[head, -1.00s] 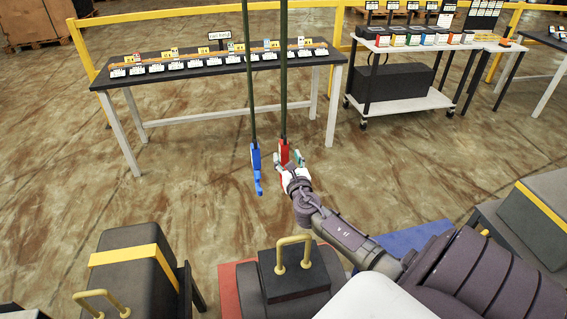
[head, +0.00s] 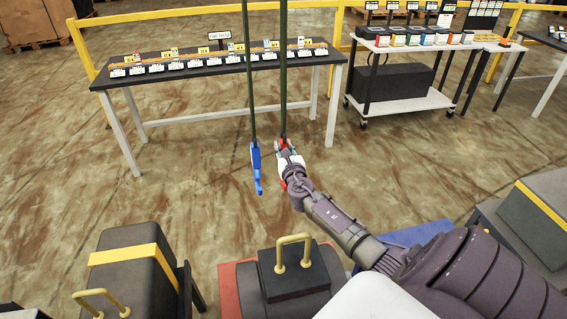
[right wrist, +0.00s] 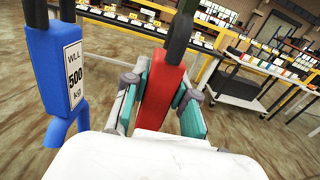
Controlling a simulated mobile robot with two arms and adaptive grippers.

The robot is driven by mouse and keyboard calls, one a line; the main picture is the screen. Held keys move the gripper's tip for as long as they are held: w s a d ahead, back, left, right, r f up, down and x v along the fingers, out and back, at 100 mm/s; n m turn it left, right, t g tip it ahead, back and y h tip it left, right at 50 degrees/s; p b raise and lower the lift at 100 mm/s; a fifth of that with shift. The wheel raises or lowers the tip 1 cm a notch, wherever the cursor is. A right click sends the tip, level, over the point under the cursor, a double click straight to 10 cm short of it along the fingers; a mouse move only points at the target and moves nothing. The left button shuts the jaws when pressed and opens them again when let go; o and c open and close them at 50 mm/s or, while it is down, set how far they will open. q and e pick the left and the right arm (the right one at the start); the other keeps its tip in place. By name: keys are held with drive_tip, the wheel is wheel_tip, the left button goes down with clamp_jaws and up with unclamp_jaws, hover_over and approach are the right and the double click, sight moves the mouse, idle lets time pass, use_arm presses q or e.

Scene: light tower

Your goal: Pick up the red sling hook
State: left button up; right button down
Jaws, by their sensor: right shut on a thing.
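The red sling hook hangs from a dark green strap; its red body (right wrist: 160,88) shows between the finger pads in the right wrist view. In the head view only small red parts (head: 283,143) show around my gripper, and its lower end is mostly hidden. My right gripper (head: 286,150) is shut on the red body, with a teal pad on each side of it. The blue sling hook (head: 256,168) hangs just to the left on its own strap, apart from the gripper. Its label reads WLL 500 kg in the right wrist view (right wrist: 72,66). My left gripper is not in view.
A dark table (head: 180,72) with labelled small items stands behind the hooks. A white cart (head: 400,105) stands at the back right. Dark weights with yellow handles (head: 293,240) lie near below. The floor between is clear.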

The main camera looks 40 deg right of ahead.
drive_tip(key=shift+r, duration=0.1)
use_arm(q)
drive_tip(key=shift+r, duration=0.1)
use_arm(e)
drive_tip(key=shift+r, duration=0.15)
